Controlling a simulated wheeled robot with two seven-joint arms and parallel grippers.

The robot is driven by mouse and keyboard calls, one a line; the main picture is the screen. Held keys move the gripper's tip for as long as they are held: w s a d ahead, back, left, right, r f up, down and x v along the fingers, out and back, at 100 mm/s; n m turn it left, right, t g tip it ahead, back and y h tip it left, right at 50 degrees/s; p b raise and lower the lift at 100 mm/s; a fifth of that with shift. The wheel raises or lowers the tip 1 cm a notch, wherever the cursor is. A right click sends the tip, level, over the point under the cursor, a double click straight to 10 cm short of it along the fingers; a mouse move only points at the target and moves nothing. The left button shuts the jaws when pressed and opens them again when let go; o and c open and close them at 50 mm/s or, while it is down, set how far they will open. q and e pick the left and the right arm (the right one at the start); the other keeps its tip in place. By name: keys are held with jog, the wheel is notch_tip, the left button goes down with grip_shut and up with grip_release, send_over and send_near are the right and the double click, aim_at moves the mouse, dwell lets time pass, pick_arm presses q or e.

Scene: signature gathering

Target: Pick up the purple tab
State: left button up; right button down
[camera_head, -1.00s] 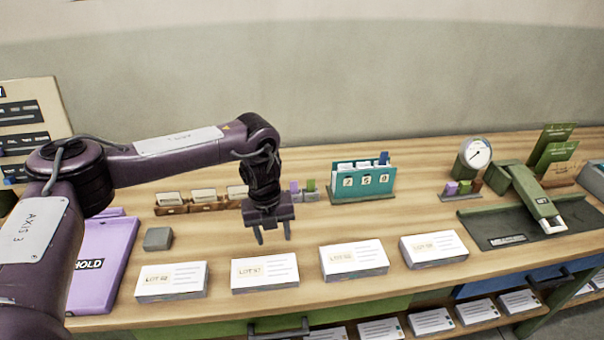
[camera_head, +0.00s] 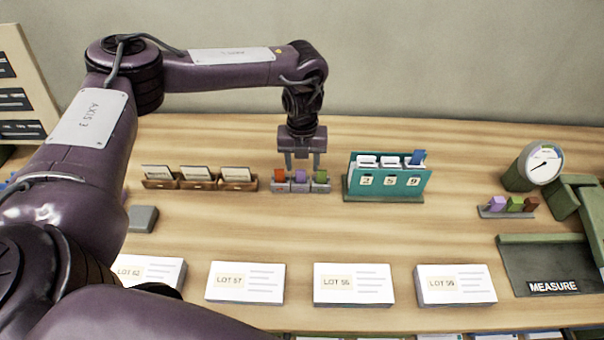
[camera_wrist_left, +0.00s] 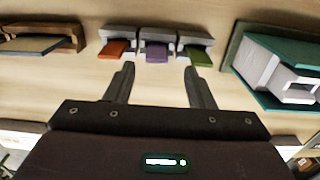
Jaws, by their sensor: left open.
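A purple tab (camera_head: 301,176) stands in the middle slot of a small grey holder (camera_head: 301,187), between an orange tab (camera_head: 280,176) and a green tab (camera_head: 320,177). In the left wrist view the purple tab (camera_wrist_left: 157,52) is centred ahead of the fingers. My left gripper (camera_head: 302,165) is open and empty. In the head view its fingers point down above the holder and overlap its top edge. In the wrist view the fingertips (camera_wrist_left: 157,68) appear short of the tab, one on each side of it. My right gripper is not in view.
A teal card box (camera_head: 387,180) stands close to the right of the holder, and a wooden card rack (camera_head: 199,183) close to its left. Another tab holder (camera_head: 507,211) sits farther right by a dial gauge (camera_head: 541,164). Several lot card stacks line the front.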

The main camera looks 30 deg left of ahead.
aim_at(300, 171)
pick_arm(q)
jog(key=f, duration=0.2)
jog(key=f+p, duration=0.1)
jog(key=shift+w+a+f, duration=0.1)
jog(key=shift+a+f, duration=0.25)
jog(key=shift+f, duration=0.45)
jog(key=c, duration=1)
jog(key=shift+c, duration=0.2)
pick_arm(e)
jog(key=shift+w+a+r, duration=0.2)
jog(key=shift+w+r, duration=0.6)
pick_arm(q)
jog(key=shift+r, duration=0.15)
